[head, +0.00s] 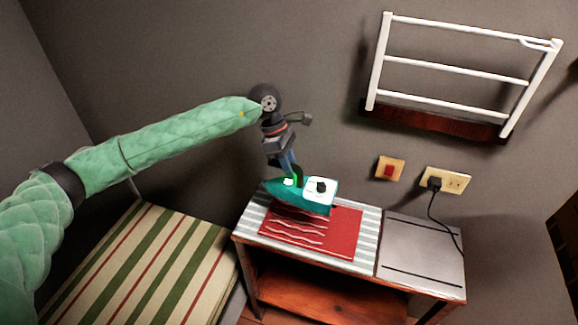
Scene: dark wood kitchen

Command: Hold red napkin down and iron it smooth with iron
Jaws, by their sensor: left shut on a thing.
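The red napkin (338,232) lies on the striped top of a small wooden table. Pale wavy lines, like wrinkles, run across its left and middle part. The teal and white iron (314,207) is over the napkin's far edge; whether it touches the cloth is hard to tell. My left gripper (292,178) comes down from above and is shut on the iron near its left part, and its fingertips are partly hidden. My right gripper does not show.
The table's striped cover (368,242) borders a grey metal plate (425,250) at the right. A cord hangs from the wall outlet (447,182) past this plate. A red switch (390,170) and a white rack (455,75) are on the wall. A striped cushioned seat (150,265) stands at the left.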

